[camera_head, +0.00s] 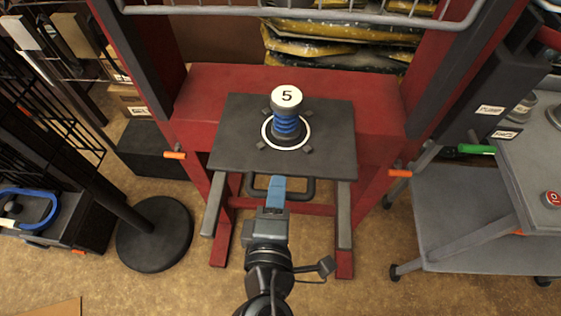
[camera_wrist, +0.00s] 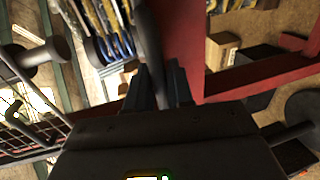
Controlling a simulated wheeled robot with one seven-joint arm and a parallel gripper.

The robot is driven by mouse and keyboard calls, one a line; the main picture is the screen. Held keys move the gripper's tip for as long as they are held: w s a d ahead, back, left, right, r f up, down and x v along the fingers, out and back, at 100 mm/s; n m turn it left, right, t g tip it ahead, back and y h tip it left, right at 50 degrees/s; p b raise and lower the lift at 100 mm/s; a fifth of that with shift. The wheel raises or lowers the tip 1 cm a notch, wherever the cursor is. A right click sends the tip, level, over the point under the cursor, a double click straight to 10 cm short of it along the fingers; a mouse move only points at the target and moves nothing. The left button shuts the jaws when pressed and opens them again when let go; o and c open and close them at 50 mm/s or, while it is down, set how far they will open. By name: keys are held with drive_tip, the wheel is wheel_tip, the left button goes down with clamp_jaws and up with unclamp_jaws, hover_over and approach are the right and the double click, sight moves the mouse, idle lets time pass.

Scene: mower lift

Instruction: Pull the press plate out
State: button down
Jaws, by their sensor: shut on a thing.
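The press plate (camera_head: 230,140) is a dark grey square plate lying on the red press frame. A blue coil spring part (camera_head: 286,125) with a white cap marked 5 stands upright on it, inside a white ring. A dark bar handle (camera_head: 305,192) sticks out from the plate's front edge. My gripper (camera_head: 277,184), with blue fingers, comes from the front and is shut on the handle's middle. In the wrist view the dark handle bar (camera_wrist: 150,40) runs between the fingers (camera_wrist: 162,85). The fingers partly hide the handle.
Two grey rails (camera_head: 213,205) (camera_head: 344,218) reach forward under the plate. Red press posts stand on both sides, with orange pins (camera_head: 175,155) (camera_head: 400,173). A grey cart (camera_head: 460,215) stands right; a round black base (camera_head: 154,234) stands left. Floor in front shows free room.

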drive_tip(key=f+v, duration=0.1)
drive_tip(key=v, duration=0.6)
drive_tip(key=shift+s+f+b, duration=0.25)
drive_tip(key=shift+s+b, duration=0.1)
drive_tip(key=shift+b, duration=0.05)
drive_tip(key=c, duration=1.2)
unclamp_jaws()
drive_tip(key=shift+o, duration=0.2)
drive_tip(key=b+v, duration=0.1)
drive_tip(key=v, duration=0.6)
drive_tip(key=shift+s, duration=0.35)
